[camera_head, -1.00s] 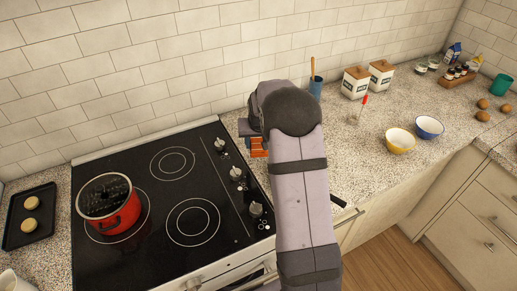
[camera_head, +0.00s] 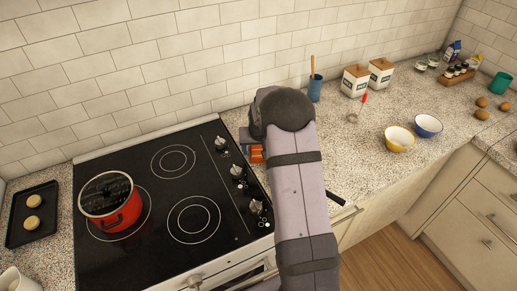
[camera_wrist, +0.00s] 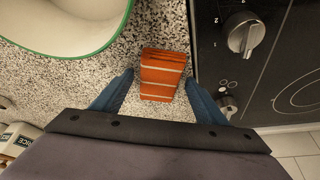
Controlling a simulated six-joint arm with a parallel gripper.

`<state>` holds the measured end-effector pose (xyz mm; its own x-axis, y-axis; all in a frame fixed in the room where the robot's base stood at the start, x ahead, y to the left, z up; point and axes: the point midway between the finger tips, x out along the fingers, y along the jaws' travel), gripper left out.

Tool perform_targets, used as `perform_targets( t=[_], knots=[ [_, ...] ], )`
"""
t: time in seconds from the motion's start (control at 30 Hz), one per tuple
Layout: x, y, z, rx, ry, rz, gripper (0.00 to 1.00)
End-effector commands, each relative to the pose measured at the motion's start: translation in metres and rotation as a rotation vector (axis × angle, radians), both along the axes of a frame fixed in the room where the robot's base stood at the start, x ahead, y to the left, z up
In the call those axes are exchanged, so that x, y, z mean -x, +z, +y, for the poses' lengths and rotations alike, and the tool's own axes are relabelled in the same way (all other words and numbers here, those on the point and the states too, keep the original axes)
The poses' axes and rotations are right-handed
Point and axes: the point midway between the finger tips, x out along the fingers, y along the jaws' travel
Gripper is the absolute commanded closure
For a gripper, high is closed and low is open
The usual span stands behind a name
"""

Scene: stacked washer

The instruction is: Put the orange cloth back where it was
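The orange cloth (camera_wrist: 163,75), folded and with pale stripes, lies on the speckled counter right beside the stove's edge. In the head view only a small part of the cloth (camera_head: 257,154) shows, the rest hidden behind my arm. My gripper (camera_wrist: 159,78) is open, with one blue finger to each side of the cloth in the wrist view. Gaps show between the cloth and both fingers, so it is not clamped. In the head view the gripper is mostly hidden by my own wrist.
The black stove (camera_head: 160,230) with its knobs (camera_wrist: 243,33) is close beside the cloth. A red pot (camera_head: 112,205) stands on it. A green-rimmed vessel (camera_wrist: 75,22) is near the cloth's other side. A blue utensil cup (camera_head: 315,91), white canisters (camera_head: 355,82) and a yellow bowl (camera_head: 399,140) stand further right.

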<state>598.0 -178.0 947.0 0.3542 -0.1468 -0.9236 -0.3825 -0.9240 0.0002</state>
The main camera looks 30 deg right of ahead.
Motion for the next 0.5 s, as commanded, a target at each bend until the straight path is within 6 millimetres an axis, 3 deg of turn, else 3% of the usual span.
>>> perform_targets(
  t=[0.5],
  knots=[
    [0.002,0.012,0.001,0.001,0.0,-0.003,0.34]
  ],
)
